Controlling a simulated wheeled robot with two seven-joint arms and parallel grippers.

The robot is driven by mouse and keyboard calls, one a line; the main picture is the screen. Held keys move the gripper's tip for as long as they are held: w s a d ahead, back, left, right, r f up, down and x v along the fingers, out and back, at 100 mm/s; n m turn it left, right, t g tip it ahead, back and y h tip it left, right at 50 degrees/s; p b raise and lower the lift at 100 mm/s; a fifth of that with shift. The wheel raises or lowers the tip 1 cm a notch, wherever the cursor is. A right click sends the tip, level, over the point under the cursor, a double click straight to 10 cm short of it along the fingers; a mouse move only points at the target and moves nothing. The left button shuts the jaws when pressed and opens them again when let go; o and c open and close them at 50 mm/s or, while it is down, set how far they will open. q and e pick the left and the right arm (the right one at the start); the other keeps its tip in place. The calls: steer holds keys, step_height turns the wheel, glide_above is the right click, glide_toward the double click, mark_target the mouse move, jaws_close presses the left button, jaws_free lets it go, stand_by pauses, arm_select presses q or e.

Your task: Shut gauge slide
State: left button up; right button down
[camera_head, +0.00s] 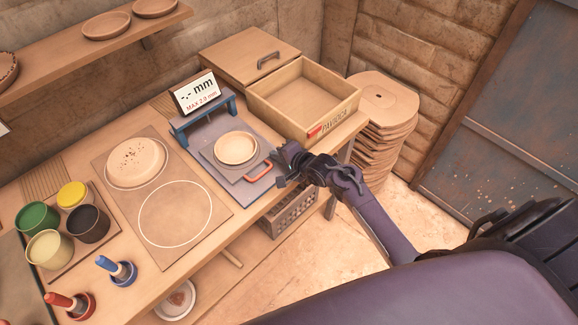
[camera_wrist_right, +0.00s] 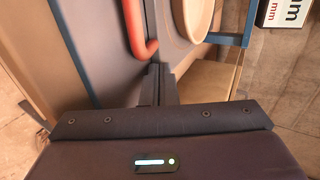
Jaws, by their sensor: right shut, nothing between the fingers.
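The gauge is a blue frame (camera_head: 205,118) with a display (camera_head: 197,92) reading "-.- mm, MAX 2.0 mm". Its grey slide (camera_head: 232,165) sticks out toward the front of the bench, with a tan round dish (camera_head: 236,149) on it and a red-orange handle (camera_head: 258,171) at its front. My right gripper (camera_head: 279,169) is shut and empty, close beside the handle on its right. In the right wrist view its fingers (camera_wrist_right: 157,84) are together at the lower end of the red handle (camera_wrist_right: 139,35); I cannot tell whether they touch it. My left gripper is not in view.
An open wooden tray (camera_head: 305,97) stands right of the gauge, with a stack of boards (camera_head: 384,110) beyond. A mat with a white circle (camera_head: 176,212) and a speckled disc (camera_head: 136,162) lies left. Coloured cups (camera_head: 37,217) and two stampers (camera_head: 117,267) stand at front left.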

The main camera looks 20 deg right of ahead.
steer(key=w+a+b, duration=0.1)
steer(key=w, duration=0.2)
steer(key=w+a+b, duration=0.1)
steer(key=w+b, duration=0.1)
steer(key=w, duration=0.2)
steer(key=w+a+b, duration=0.2)
steer(key=w, duration=0.2)
steer(key=shift+w+a+f, duration=0.1)
steer(key=shift+f, duration=0.1)
steer(key=shift+w+a+r, duration=0.1)
steer(key=shift+w+a, duration=0.05)
steer(key=shift+w, duration=0.35)
steer(key=shift+r, duration=0.1)
steer(key=shift+r, duration=0.1)
